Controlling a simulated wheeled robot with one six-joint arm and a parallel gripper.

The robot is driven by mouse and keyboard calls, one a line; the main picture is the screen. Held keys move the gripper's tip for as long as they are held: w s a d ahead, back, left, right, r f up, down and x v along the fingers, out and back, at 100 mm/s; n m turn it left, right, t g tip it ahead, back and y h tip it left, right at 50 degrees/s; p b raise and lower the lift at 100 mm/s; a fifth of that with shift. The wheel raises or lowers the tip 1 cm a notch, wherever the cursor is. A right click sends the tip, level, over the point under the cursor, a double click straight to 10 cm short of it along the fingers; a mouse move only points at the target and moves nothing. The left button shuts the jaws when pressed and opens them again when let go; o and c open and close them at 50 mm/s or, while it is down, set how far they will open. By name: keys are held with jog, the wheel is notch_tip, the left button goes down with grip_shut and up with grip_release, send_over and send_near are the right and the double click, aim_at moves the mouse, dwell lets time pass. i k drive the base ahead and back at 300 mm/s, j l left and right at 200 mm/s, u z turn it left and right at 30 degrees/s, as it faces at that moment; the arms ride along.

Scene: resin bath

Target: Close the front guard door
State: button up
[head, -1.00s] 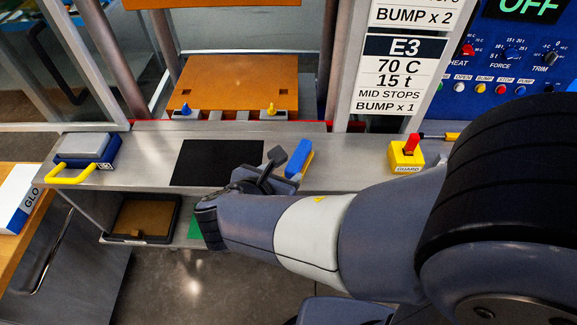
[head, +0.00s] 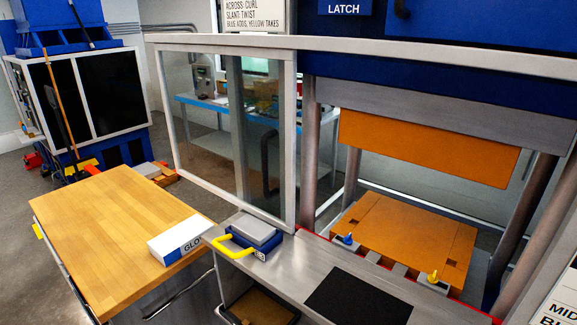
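The front guard door (head: 205,125) is a clear panel in a light grey frame, in the head view left of the press. It hangs below a long grey rail (head: 420,58) and stands off to the left, so the press opening is uncovered. Inside the opening are an orange upper plate (head: 425,147) and an orange lower plate (head: 405,233), with a gap between them. A blue knob (head: 347,239) and a yellow knob (head: 433,277) stand at the lower plate's front edge. I see no handle clearly on the door. My gripper is not in view now.
A steel shelf (head: 300,268) runs in front of the press, with a black mat (head: 358,297) and a blue-grey device with a yellow handle (head: 252,234). A wooden table (head: 115,230) with a glove box (head: 180,240) stands at the left.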

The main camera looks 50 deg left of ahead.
aim_at(290, 55)
jog(key=u, duration=2.4)
